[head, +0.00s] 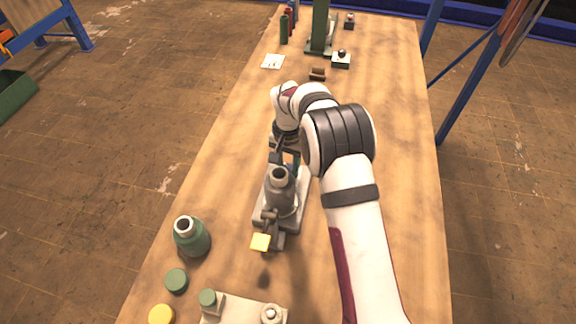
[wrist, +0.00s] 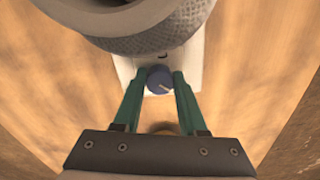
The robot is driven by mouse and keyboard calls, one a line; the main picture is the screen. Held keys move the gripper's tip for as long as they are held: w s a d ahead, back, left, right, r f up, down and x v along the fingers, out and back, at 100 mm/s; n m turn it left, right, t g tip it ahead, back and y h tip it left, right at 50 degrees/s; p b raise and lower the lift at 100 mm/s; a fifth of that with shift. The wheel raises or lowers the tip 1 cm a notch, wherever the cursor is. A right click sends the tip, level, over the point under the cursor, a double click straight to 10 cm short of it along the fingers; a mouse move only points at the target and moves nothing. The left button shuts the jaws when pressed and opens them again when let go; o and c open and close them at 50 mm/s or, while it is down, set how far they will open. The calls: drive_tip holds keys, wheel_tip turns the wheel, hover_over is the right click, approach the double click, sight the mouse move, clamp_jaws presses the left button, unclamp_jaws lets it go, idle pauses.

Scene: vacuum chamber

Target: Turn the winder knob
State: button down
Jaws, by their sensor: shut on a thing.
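The winder knob (wrist: 159,80) is a small, round, dark blue knob with a pale line mark. It sits on the pale base (wrist: 188,68) of the grey chamber (wrist: 135,22), seen from close up in the wrist view. My gripper (wrist: 159,76) has its two green fingers on either side of the knob, shut on it. In the head view the chamber (head: 281,190) stands mid-table, and my gripper (head: 287,153) reaches down on its far side. There I cannot make out the knob clearly. A yellow tag (head: 261,242) is at the chamber's near side.
A green bottle (head: 192,238), a green cap (head: 176,280) and a yellow cap (head: 161,315) are at the near left. A pale plate (head: 240,312) with fittings lies at the near edge. A green stand (head: 320,30) and small blocks are at the far end. The right side is clear.

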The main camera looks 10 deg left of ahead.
sight(288, 168)
drive_tip(key=m, duration=0.6)
drive_tip(key=shift+a, duration=0.1)
drive_tip(key=shift+m, duration=0.4)
idle(0.3)
drive_tip(key=shift+c, duration=2.3)
unclamp_jaws()
wheel_tip(288, 168, up, 16)
